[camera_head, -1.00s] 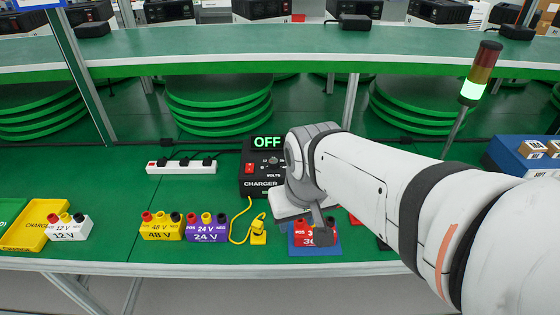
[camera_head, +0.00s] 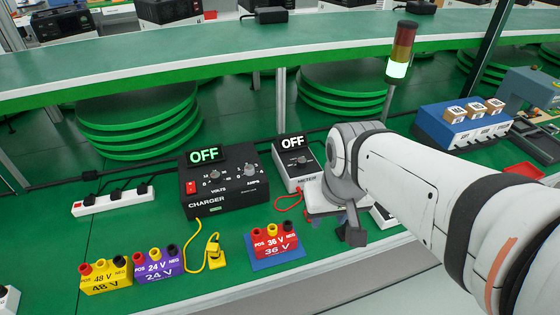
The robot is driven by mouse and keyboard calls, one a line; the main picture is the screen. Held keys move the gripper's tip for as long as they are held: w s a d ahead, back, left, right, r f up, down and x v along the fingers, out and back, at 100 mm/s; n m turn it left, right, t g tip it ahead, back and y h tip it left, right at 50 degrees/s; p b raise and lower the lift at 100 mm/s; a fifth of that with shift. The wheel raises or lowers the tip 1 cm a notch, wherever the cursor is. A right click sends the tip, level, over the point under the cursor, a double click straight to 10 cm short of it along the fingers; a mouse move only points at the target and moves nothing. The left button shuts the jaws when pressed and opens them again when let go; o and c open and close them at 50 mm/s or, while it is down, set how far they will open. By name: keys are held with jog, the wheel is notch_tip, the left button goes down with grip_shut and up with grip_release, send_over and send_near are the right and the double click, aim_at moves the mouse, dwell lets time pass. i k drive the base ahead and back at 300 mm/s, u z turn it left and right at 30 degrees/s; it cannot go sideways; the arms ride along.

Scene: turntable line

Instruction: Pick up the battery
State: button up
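The red 36 V battery block (camera_head: 274,243) stands on a blue mat (camera_head: 290,257) near the bench's front edge. A purple 24 V block (camera_head: 158,265) and a yellow 48 V block (camera_head: 106,276) stand side by side to its left. A white block (camera_head: 8,299) is cut off at the left edge. My gripper (camera_head: 350,236) points down just right of the red block, apart from it in the picture. Its finger opening is turned from view, so I cannot tell whether it is open. No battery shows in it.
A black charger (camera_head: 226,190) reading OFF stands behind the blocks, with a yellow lead and plug (camera_head: 213,250) in front. A white meter (camera_head: 297,166) reading OFF is behind my gripper. A power strip (camera_head: 112,200) lies left. A blue unit (camera_head: 462,130) with small boxes stands right.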

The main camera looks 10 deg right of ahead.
aim_at(274, 239)
jog(key=z, duration=0.65)
jog(key=k, duration=1.4)
jog(key=u, duration=0.85)
jog(key=i, duration=1)
jog(key=u, duration=0.05)
